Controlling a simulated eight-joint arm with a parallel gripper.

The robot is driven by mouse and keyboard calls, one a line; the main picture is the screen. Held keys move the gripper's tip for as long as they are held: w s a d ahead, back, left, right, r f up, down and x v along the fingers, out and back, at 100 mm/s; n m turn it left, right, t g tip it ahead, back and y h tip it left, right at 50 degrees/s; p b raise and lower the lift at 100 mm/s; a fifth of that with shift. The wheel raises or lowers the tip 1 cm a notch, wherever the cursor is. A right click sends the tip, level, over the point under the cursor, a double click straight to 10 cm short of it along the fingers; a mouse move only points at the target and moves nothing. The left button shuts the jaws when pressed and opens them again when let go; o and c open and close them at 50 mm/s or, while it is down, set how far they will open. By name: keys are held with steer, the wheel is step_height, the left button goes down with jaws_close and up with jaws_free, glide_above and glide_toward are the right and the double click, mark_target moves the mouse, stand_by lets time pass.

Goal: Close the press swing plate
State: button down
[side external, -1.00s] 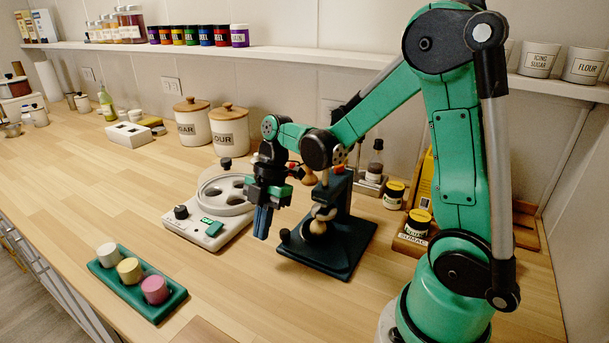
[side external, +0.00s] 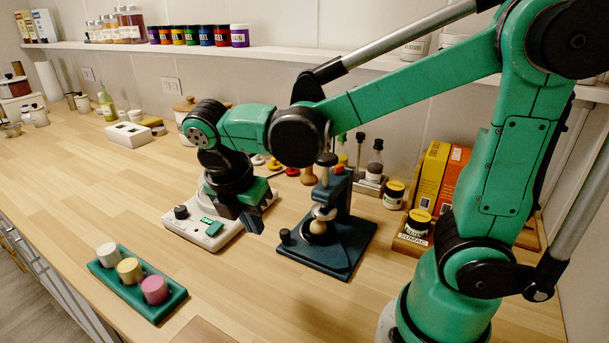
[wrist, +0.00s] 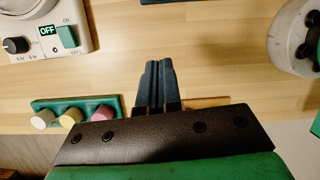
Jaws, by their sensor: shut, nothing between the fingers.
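The press (side external: 330,238) is a dark blue stand on a flat base with an upright column, right of the middle in the side view. A light, rounded part (side external: 320,220) sits low at the front of its column; I cannot tell clearly how the swing plate lies. My gripper (side external: 257,226) is shut and empty, pointing down to the left of the press and apart from it. In the wrist view my gripper's fingertips (wrist: 158,66) are together over bare wood.
A white device (side external: 205,232) with a green switch stands left of the press, partly behind my gripper. A teal tray (side external: 172,300) with three coloured cylinders lies at the front left. Jars (side external: 393,194) and boxes stand behind right. The counter between tray and press is clear.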

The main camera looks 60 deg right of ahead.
mark_target(282, 235)
steer(key=shift+t+h, duration=0.4)
steer(key=shift+h, duration=0.1)
steer(key=x, duration=0.8)
steer(key=shift+a+f, duration=0.25)
steer(key=shift+f, duration=0.2)
steer(key=d, duration=0.3)
steer(key=shift+w+d+f, duration=0.1)
steer(key=shift+w+f, duration=0.05)
steer(key=shift+f, duration=0.15)
steer(key=shift+d, duration=0.5)
steer(key=shift+w+d+m+g, duration=0.15)
steer(key=shift+d+m+g, duration=0.05)
steer(key=shift+d+m, duration=0.25)
steer(key=shift+w+d+m+g, duration=0.2)
steer(key=shift+d+m, duration=0.15)
steer(key=shift+d, duration=0.15)
steer(key=shift+a, duration=0.15)
